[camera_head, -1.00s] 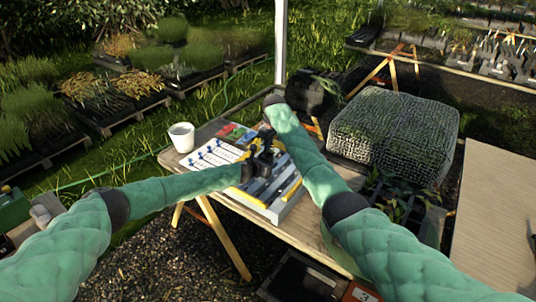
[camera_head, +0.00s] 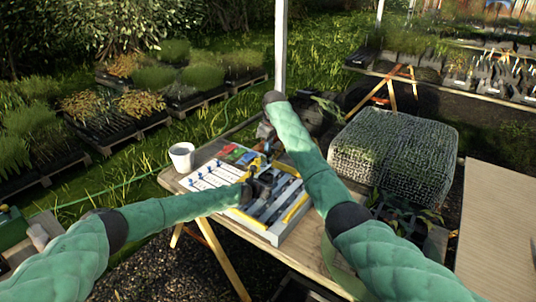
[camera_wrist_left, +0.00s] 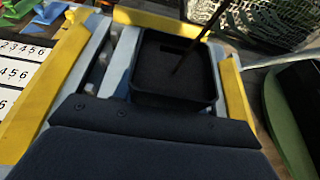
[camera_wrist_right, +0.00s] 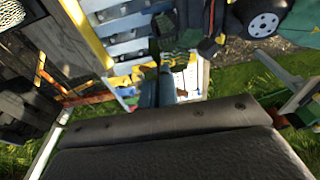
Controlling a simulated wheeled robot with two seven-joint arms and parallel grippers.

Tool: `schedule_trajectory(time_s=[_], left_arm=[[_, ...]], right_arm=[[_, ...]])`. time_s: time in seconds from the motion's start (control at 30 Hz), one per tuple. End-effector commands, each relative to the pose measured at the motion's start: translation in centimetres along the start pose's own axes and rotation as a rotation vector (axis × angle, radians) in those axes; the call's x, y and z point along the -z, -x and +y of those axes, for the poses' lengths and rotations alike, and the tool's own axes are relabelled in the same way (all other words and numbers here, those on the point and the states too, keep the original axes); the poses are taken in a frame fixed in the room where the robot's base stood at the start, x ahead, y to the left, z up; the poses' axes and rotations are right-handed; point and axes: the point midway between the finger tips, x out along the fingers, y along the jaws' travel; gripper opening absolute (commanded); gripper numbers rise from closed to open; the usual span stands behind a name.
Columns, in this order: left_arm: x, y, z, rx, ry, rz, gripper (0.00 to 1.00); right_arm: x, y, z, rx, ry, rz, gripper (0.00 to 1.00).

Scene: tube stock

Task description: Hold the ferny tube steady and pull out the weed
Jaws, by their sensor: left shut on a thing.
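The tube, a square black pot of dark soil (camera_wrist_left: 160,82), fills the middle of the left wrist view. A thin dark stem (camera_wrist_left: 207,38) rises from it and leaves the frame at the top; I cannot tell whether this is weed or fern. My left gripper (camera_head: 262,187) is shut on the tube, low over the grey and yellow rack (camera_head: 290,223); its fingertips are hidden. My right gripper (camera_head: 267,143) is above and beyond it, pointing down from the right arm. Its fingers show close together in the right wrist view (camera_wrist_right: 157,78); any grip is unclear.
A white numbered card (camera_head: 212,177) and coloured tags (camera_head: 238,153) lie left of the rack. A white cup (camera_head: 182,157) stands at the table's left edge. A mesh-covered block (camera_head: 393,155) and leafy potted plants (camera_head: 400,210) are to the right.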

Motion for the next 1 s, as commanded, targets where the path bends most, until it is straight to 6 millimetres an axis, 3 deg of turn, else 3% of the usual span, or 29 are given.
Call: schedule_trajectory(time_s=[0.3, 0.33, 0.47, 0.77, 1.0], left_arm=[[0.0, 0.0, 0.0, 0.000, 0.000, 0.000, 0.15], [0.0, 0.0, 0.0, 0.000, 0.000, 0.000, 0.44], [0.0, 0.0, 0.0, 0.000, 0.000, 0.000, 0.67], [0.0, 0.1, 0.0, 0.000, 0.000, 0.000, 0.67], [-0.1, 1.8, 0.2, -0.001, -0.002, -0.001, 0.67]], right_arm=[[0.0, 0.3, 0.0, 0.001, 0.000, 0.000, 0.00], [0.0, 0.3, 0.0, 0.001, -0.001, 0.000, 0.00], [0.0, 0.3, 0.0, 0.000, -0.001, -0.001, 0.00], [0.0, 0.3, 0.0, 0.000, -0.001, -0.001, 0.00], [0.0, 0.3, 0.0, 0.000, 0.000, -0.001, 0.00]])
